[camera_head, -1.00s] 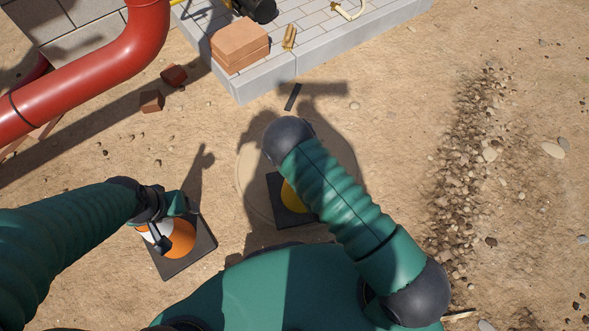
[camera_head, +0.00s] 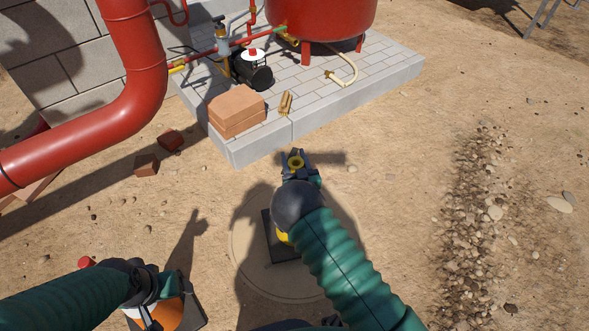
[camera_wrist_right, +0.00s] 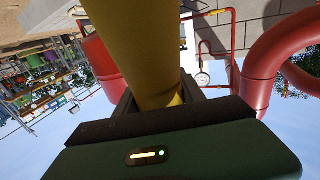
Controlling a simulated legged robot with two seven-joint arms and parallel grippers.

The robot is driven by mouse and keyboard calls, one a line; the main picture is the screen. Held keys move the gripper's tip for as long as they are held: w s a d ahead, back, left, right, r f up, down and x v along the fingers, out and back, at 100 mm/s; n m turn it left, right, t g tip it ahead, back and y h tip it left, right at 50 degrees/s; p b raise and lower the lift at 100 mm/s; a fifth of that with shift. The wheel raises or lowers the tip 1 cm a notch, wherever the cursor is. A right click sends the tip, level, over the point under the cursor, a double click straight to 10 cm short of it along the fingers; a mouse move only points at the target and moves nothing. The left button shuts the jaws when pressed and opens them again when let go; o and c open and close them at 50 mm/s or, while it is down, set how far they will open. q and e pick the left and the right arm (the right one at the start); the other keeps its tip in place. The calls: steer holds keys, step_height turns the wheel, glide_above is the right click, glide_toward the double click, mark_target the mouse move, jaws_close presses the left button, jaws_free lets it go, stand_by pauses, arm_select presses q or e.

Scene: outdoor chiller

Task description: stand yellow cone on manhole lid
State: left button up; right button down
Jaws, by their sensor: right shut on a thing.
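The yellow cone shows its ring-shaped yellow tip (camera_head: 296,163) between the fingers of my right gripper (camera_head: 298,168), which is shut on it. Its black square base (camera_head: 270,240) shows below, over the round sand-coloured manhole lid (camera_head: 262,278). The cone looks upright. My right wrist hides its middle, and I cannot tell whether the base touches the lid. In the right wrist view, the yellow cone (camera_wrist_right: 140,50) fills the space between the fingers. My left gripper (camera_head: 158,290) is at the lower left over an orange and white cone (camera_head: 170,314); its fingers are unclear.
A paved slab (camera_head: 370,85) at the back carries stacked bricks (camera_head: 237,108), a black pump (camera_head: 252,72) and a red tank (camera_head: 325,20). A large red pipe (camera_head: 130,90) bends along the left. Loose bricks (camera_head: 147,165) lie nearby. Gravel (camera_head: 475,210) runs along the right.

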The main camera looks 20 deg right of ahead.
mark_target(294, 165)
step_height(294, 165, down, 3)
steer(key=shift+f+b, duration=0.15)
steer(key=shift+b, duration=1.1)
steer(key=shift+r, duration=0.2)
steer(key=c, duration=0.7)
jaws_free()
steer(key=shift+s+f, duration=0.1)
steer(key=shift+f, duration=0.1)
